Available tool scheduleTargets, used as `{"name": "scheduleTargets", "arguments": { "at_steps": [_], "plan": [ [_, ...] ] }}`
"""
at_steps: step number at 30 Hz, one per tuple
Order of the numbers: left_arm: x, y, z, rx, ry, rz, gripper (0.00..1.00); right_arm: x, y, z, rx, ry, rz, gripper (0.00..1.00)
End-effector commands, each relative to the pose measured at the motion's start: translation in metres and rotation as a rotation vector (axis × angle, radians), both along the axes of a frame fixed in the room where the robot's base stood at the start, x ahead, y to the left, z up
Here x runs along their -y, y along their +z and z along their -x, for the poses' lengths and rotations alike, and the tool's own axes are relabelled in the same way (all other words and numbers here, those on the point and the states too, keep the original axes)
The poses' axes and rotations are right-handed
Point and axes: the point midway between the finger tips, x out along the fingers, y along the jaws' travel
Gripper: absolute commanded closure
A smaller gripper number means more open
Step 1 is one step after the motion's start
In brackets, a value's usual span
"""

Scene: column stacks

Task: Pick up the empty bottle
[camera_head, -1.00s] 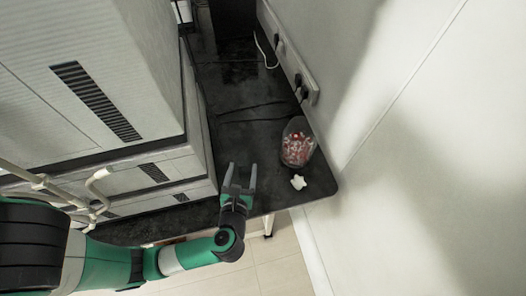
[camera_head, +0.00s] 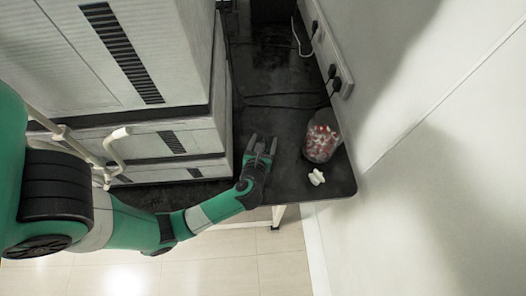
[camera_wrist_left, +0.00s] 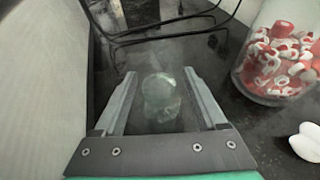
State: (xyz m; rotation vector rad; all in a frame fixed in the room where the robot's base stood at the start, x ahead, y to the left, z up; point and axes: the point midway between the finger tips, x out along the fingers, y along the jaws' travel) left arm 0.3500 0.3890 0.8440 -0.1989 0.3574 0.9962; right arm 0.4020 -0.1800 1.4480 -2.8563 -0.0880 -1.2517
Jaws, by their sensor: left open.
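A clear, faintly greenish bottle (camera_wrist_left: 161,98) shows in the left wrist view, between and just beyond my open fingers. It looks see-through and empty. I cannot tell whether either finger touches it. In the head view I cannot make the bottle out near my gripper. My left gripper (camera_head: 261,149) is open over the dark counter, beside the white stacked units; its two fingers also show in the left wrist view (camera_wrist_left: 160,88). My right gripper is in neither view.
A clear jar of red and white pieces (camera_head: 320,143) stands right of my gripper, near the wall. A small white object (camera_head: 316,177) lies in front of it. Black cables (camera_head: 285,98) cross the dark counter (camera_head: 290,182) behind. White stacked units (camera_head: 178,140) stand close on the left.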

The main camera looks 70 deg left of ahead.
Motion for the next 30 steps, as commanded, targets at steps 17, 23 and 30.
{"name": "scheduleTargets", "arguments": {
  "at_steps": [17,23,30],
  "plan": [
    [-0.0138,-0.0069,-0.0083,-0.001,-0.002,-0.001,0.66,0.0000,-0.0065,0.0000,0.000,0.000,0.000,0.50],
    [-0.0136,-0.0072,-0.0082,-0.001,-0.002,-0.001,1.00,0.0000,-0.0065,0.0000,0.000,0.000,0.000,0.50],
    [-0.0136,-0.0074,-0.0081,-0.002,-0.002,0.000,1.00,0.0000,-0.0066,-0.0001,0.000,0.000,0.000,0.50]
  ]
}}
